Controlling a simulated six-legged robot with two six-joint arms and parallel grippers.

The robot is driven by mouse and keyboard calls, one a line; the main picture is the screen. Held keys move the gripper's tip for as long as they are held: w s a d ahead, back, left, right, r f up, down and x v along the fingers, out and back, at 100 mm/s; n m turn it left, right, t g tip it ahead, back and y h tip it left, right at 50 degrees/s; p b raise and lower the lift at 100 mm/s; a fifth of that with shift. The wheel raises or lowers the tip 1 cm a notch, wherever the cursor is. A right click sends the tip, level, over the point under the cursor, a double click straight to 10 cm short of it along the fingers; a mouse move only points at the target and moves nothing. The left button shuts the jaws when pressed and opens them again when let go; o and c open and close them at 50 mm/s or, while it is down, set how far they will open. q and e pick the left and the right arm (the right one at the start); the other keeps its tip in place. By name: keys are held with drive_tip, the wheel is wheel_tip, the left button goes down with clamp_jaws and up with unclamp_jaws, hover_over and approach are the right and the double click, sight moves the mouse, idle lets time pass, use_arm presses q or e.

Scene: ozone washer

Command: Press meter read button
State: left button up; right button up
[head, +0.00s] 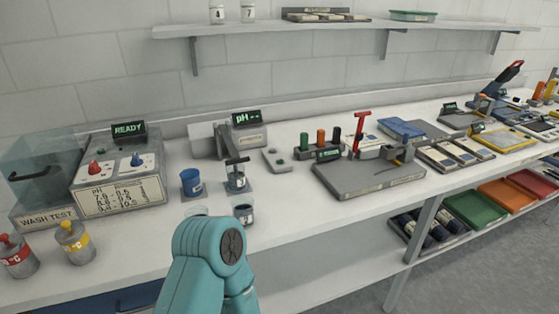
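The pH meter is a grey box (250,137) with a dark display (246,118) showing "pH --" in green. It stands near the back of the bench, left of centre in the head view. A pale block is at its left side. A small light grey plate (277,163) with a dark greenish spot lies to its right. I cannot tell which part is the read button. One teal arm of mine rises at the bottom centre, in front of the bench and below the meter. Neither gripper shows, and nothing of mine visibly touches the meter.
A blue cup (191,182), a small clamp stand (236,178) and a dark-filled beaker (243,213) stand before the meter. The wash test unit (120,175) reads "READY" at left. A grey board (370,178) with tools lies at right. A shelf (340,27) hangs above.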

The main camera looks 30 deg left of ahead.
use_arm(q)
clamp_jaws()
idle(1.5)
